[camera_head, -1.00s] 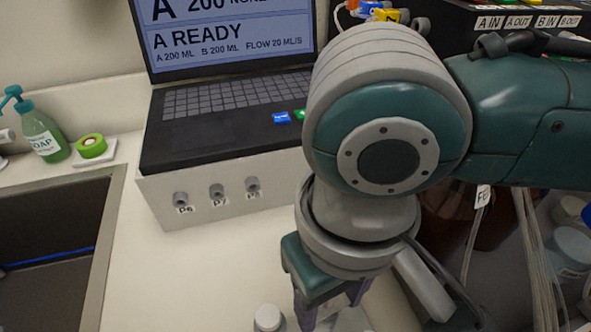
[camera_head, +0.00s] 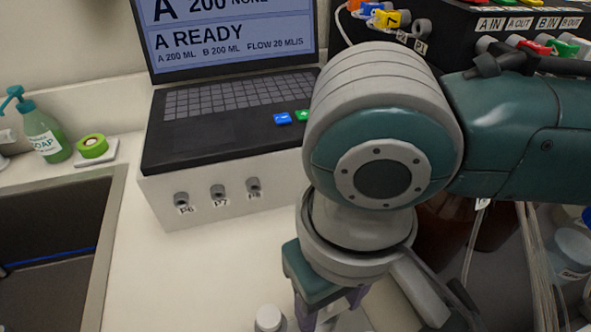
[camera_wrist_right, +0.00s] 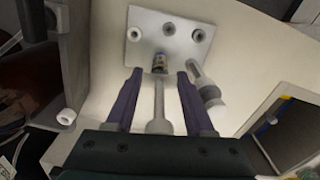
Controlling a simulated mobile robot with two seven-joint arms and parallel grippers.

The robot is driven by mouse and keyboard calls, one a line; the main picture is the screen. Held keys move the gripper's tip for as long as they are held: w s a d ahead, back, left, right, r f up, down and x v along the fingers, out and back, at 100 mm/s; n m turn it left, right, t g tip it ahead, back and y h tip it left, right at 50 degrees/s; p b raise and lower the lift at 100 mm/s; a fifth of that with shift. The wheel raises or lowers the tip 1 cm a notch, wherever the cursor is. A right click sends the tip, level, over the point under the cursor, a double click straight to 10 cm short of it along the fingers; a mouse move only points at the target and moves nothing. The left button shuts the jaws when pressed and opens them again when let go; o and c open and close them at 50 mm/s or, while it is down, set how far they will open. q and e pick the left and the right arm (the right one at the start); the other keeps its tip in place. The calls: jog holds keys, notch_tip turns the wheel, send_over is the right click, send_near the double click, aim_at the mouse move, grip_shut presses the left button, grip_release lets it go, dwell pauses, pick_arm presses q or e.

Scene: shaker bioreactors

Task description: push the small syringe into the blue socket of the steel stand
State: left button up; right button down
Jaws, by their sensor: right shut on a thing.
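My right gripper (camera_head: 330,308) points down at the counter in front of the laptop box, its purple fingertips at the lower picture edge. In the right wrist view my right gripper (camera_wrist_right: 154,85) is shut on the small syringe (camera_wrist_right: 158,100), whose pale rod and round end lie between the fingers. Its labelled end points at the pale plate of the steel stand (camera_wrist_right: 145,58). Round sockets show on the plate; I cannot tell which is blue, nor whether the syringe tip is in one. My left gripper is not in view.
A white-capped bottle (camera_head: 268,318) stands close beside the right gripper; it also shows in the wrist view (camera_wrist_right: 208,92). Behind are a laptop (camera_head: 225,115) and its box with ports (camera_head: 217,191). A sink (camera_head: 50,250) lies left. The counter between is clear.

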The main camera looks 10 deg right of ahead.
jog(key=shift+c, duration=1)
grip_release()
notch_tip(320, 180, up, 10)
jog(key=shift+f+p, duration=0.2)
jog(key=shift+p, duration=0.4)
jog(key=shift+r, duration=0.2)
